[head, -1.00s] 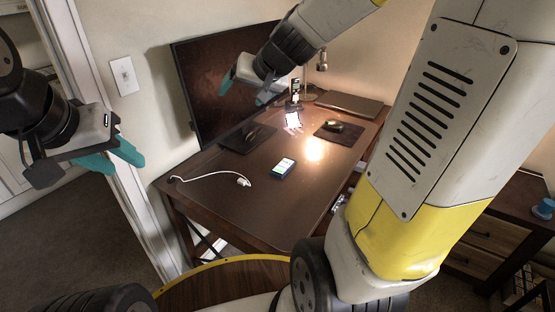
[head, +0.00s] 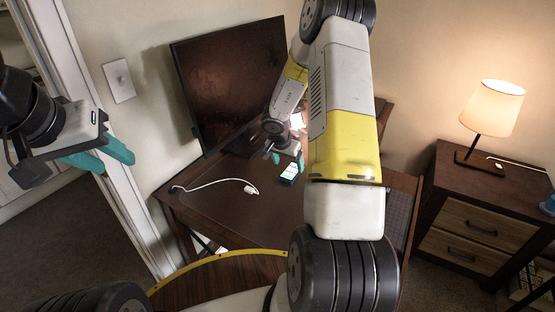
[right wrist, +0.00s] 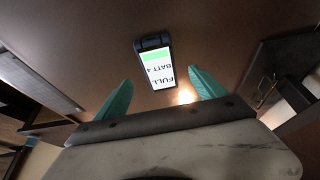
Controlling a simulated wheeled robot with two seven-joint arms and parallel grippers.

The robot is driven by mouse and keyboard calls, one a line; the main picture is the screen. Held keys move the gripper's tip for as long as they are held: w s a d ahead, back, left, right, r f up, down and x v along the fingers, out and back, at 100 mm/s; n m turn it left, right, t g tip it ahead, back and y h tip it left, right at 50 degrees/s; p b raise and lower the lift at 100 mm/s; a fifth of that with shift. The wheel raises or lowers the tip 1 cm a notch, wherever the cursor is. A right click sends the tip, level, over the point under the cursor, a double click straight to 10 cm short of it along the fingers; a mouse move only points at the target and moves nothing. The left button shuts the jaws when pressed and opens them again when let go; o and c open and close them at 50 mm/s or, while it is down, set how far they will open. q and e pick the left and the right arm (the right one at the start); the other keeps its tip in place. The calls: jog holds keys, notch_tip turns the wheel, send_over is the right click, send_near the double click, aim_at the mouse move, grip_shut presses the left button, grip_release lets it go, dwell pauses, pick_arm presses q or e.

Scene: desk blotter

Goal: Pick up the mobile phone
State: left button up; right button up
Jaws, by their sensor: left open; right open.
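The mobile phone (head: 290,172) lies face up on the dark desk, with a white and green lit screen. In the right wrist view the phone (right wrist: 155,62) reads "FULL BATT" and lies beyond and between my fingertips, apart from them. My right gripper (head: 286,156) is above the desk close to the phone, and its teal fingers (right wrist: 158,96) are spread and empty. My left gripper (head: 108,157) is open and empty at the far left, in front of the door frame, away from the desk.
A white charging cable (head: 222,183) lies on the desk left of the phone. A large monitor (head: 230,75) stands at the desk's back. My right arm hides the desk's right part. A nightstand (head: 480,215) with a lit lamp (head: 493,108) stands at the right.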

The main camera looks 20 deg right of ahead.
aim_at(291, 171)
jog(key=x, duration=0.5)
jog(key=shift+w+d, duration=0.1)
jog(key=shift+d, duration=0.05)
jog(key=c, duration=1.6)
